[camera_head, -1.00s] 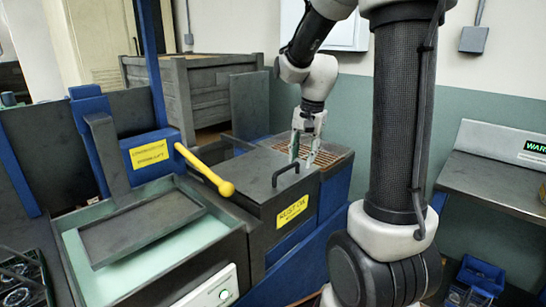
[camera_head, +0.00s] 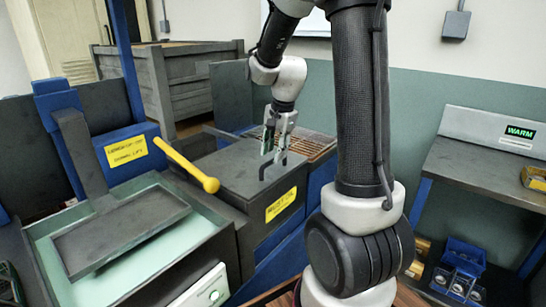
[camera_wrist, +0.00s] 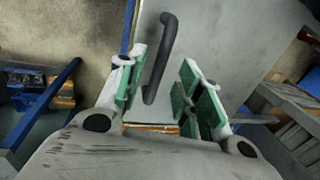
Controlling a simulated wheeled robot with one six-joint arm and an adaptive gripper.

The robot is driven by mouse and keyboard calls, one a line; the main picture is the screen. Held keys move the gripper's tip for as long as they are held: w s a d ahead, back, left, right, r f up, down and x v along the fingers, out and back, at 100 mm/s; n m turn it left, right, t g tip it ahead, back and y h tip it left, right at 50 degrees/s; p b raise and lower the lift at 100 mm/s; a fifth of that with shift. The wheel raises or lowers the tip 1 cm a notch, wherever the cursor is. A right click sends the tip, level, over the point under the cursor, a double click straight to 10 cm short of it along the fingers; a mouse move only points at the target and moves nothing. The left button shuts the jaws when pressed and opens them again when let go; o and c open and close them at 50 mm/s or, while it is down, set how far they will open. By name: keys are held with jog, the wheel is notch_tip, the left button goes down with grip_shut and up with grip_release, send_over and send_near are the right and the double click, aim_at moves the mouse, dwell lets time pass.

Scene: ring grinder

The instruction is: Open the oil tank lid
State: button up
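The oil tank lid (camera_head: 228,168) is a flat dark grey plate, lying closed on the tank that bears a yellow label (camera_head: 281,204). A black bar handle (camera_head: 263,171) stands on the lid near its right side. My gripper (camera_head: 275,152) is at the handle, pointing down, and partly hides it in the head view. In the wrist view my gripper (camera_wrist: 161,88) is open, with green pads on both fingers. The handle (camera_wrist: 160,58) appears between the fingers, closer to the left one. I cannot tell whether a finger touches it.
A yellow lever (camera_head: 188,167) juts out left of the lid. A tray (camera_head: 120,232) lies over a pale green basin further left. A grating (camera_head: 312,146) is behind the gripper. A workbench (camera_head: 480,170) with a WARM display stands at the right.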

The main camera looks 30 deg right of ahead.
jog(key=shift+w+f, duration=0.15)
jog(key=shift+f, duration=0.55)
jog(key=shift+w+f, duration=0.1)
jog(key=shift+f, duration=0.55)
grip_shut()
jog(key=shift+w+a, duration=0.1)
